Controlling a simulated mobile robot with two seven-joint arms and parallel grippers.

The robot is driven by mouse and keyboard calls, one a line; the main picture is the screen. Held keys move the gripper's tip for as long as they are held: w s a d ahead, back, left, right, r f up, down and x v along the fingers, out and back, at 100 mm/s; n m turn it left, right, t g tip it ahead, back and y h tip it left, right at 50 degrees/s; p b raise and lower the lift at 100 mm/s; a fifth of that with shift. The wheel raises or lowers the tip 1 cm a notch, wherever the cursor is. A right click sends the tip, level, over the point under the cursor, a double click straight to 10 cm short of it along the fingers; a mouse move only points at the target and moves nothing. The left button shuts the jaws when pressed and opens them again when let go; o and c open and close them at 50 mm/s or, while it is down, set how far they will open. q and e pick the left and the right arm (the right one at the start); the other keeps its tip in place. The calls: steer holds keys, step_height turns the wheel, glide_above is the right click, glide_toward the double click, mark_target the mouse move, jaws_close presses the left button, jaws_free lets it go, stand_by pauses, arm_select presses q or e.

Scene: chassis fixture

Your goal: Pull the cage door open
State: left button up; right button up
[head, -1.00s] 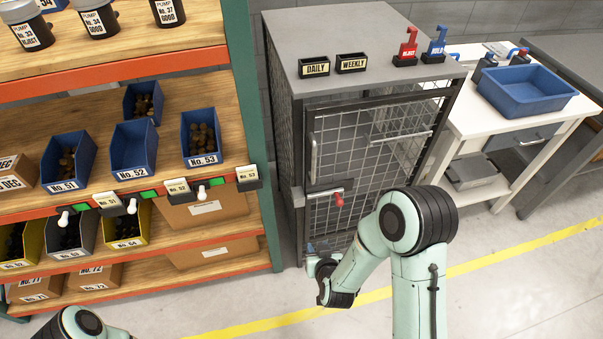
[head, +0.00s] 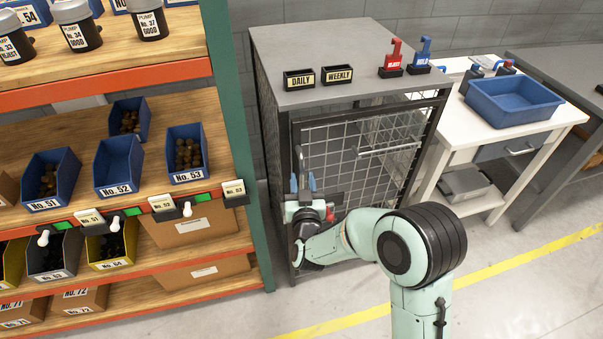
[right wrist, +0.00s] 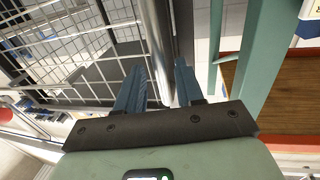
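The cage door (head: 362,165) is a dark-framed wire mesh panel on the front of the grey cabinet. It looks closed. Its upright metal handle (head: 299,158) is near the door's left edge. My right gripper (head: 302,184) is at the lower part of this handle, its blue fingertips pointing up. In the right wrist view the handle bar (right wrist: 157,40) runs between the two open fingers (right wrist: 160,82), with a gap showing beside it. A red latch knob (head: 330,213) shows just right of the gripper, partly hidden by it. My left gripper is out of view.
A wooden shelf rack (head: 232,120) with blue bins stands close on the left. A white table (head: 452,128) with a blue tray (head: 514,103) is on the right. Small holders (head: 338,75) sit on the cabinet top (head: 345,45). The floor in front is clear.

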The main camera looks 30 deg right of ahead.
steer(key=shift+x, duration=1.45)
jaws_close()
